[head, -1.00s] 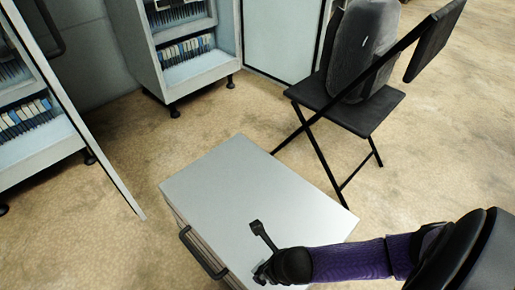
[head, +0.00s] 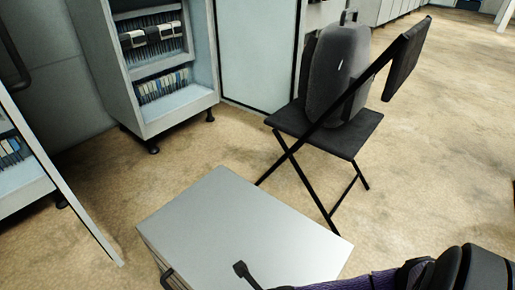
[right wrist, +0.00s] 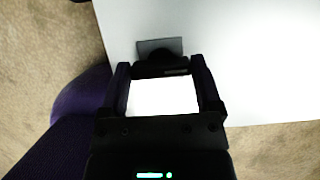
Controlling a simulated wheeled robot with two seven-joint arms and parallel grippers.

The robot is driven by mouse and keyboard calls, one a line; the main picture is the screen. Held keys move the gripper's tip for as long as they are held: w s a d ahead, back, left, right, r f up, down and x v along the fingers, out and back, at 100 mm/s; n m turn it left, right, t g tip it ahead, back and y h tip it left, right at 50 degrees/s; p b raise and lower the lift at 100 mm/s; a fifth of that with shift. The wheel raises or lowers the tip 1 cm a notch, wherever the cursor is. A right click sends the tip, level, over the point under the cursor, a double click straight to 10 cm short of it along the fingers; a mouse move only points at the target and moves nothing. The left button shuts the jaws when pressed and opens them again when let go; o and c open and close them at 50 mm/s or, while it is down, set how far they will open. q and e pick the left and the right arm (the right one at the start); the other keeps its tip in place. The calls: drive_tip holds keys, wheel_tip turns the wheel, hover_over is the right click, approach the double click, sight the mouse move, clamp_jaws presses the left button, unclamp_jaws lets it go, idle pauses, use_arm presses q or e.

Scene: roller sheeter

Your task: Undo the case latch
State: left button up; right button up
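A pale grey box-shaped case (head: 235,225) stands on the floor at the bottom of the head view, with a dark handle (head: 172,281) on its left side. Its bright top also shows in the right wrist view (right wrist: 270,70). My right gripper (right wrist: 160,66) is over the case, its two fingers apart. A dark piece with a small grey plate (right wrist: 148,45) sits at the fingertips; I cannot tell whether it is the latch. In the head view only one dark fingertip shows clearly, above the lid near its front edge. No latch is clearly visible. My left gripper is out of view.
A black folding chair (head: 345,138) holding a dark grey rounded bag or case (head: 340,75) stands behind the case. An open cabinet (head: 150,115) with several rows of modules is at the back left. Another open cabinet (head: 20,190) is at the left edge.

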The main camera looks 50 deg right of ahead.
drive_tip(key=c, duration=0.5)
